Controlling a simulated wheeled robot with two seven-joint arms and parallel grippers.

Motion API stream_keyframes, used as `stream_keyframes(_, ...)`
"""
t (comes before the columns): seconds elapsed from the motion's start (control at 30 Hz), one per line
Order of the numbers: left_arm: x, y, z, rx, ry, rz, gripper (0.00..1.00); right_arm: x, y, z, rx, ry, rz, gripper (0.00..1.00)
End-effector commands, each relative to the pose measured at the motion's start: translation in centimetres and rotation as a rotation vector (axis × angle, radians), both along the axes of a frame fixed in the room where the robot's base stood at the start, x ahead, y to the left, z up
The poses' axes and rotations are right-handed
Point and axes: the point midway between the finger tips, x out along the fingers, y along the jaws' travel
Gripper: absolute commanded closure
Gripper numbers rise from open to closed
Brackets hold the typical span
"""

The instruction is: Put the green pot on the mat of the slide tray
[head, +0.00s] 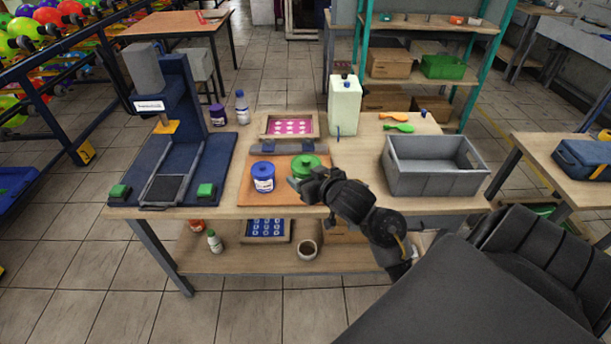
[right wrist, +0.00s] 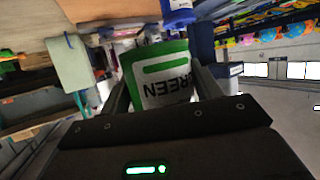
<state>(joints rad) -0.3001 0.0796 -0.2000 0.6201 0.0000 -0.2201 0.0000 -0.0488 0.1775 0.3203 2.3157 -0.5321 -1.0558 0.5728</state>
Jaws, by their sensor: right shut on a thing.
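The green pot (head: 307,163) shows its green lid in the head view, at the right part of an orange-brown board (head: 283,198). In the right wrist view, its white label reading GREEN (right wrist: 162,85) is between the fingers. My right gripper (head: 297,184) is shut on the pot; I cannot tell whether the pot touches the board. A blue pot (head: 263,178) stands on the board just left of it. Further left, a blue press holds a grey-framed slide tray with a dark mat (head: 167,188), which looks bare. My left gripper is out of view.
The press column (head: 180,100) rises behind the slide tray, with green buttons at both front corners. A pink dotted tray (head: 286,126), a white canister (head: 344,105) and bottles stand behind. A grey bin (head: 433,182) is at right.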

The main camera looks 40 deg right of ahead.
Motion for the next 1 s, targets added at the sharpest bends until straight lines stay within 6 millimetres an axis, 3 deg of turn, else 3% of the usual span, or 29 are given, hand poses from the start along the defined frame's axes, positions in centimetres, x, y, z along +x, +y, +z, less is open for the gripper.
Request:
stream_keyframes(0.17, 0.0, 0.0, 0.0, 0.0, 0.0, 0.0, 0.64, 2.2, 2.7, 3.0, 0.012, -0.012, 0.003, 0.65)
stream_keyframes(0.4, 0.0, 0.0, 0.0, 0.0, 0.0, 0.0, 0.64, 5.0, 8.7, 10.1, 0.019, -0.014, 0.044, 0.65)
stream_keyframes(0.6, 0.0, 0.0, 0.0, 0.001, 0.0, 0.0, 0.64, 5.5, 12.8, 15.0, 0.008, -0.009, 0.097, 0.65)
stream_keyframes(0.77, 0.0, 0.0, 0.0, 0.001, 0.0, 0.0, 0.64, 5.4, 14.1, 16.5, 0.0, -0.004, 0.117, 0.65)
stream_keyframes(1.0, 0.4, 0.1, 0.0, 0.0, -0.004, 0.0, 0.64, 5.4, 14.3, 16.6, -0.002, -0.001, 0.121, 0.65)
